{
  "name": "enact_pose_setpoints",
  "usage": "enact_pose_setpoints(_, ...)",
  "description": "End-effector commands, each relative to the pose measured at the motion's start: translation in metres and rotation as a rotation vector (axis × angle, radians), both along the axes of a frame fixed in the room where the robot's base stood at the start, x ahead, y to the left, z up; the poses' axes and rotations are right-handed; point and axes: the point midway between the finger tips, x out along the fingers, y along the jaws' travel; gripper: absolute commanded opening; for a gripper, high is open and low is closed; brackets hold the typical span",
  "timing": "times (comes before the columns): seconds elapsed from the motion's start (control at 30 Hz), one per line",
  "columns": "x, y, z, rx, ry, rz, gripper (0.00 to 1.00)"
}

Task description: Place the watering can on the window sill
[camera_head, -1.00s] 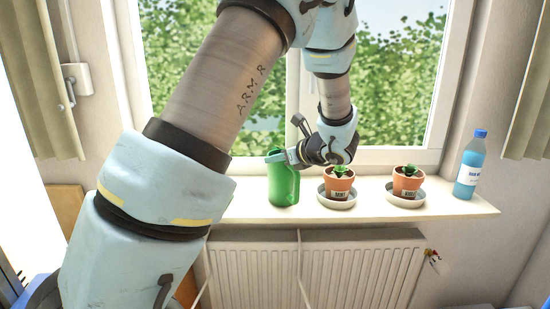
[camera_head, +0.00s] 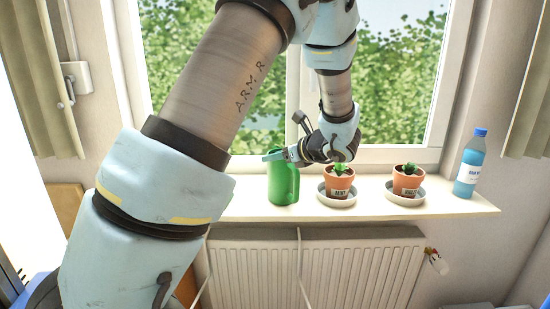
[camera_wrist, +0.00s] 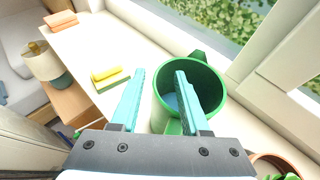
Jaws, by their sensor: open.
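The green watering can (camera_head: 283,187) stands upright on the white window sill (camera_head: 242,204), left of the potted plants. In the wrist view I look down into the open top of the can (camera_wrist: 212,84), and its inside looks bluish at the bottom. My gripper (camera_wrist: 160,72) is open at the can's top. One finger shows over the can's opening and the other outside it on the left, with the near rim between them. I cannot tell whether a finger touches the can. In the head view my gripper (camera_head: 274,156) is at the can's upper edge.
Two potted plants on saucers, one (camera_head: 339,184) near the can and one (camera_head: 406,184) further right, share the sill with a blue bottle (camera_head: 470,165). A yellow-green sponge (camera_wrist: 109,78) and an orange block (camera_wrist: 60,20) lie along the sill. The window stands behind, a radiator (camera_head: 315,265) below.

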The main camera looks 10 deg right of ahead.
Motion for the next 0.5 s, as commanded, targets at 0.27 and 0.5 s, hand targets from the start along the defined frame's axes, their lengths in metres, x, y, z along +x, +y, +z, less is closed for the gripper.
enact_pose_setpoints(0.27, -0.043, -0.028, 0.019, -0.005, -0.001, -0.007, 0.46)
enact_pose_setpoints(0.5, -0.077, -0.048, 0.038, -0.003, 0.001, -0.005, 0.46)
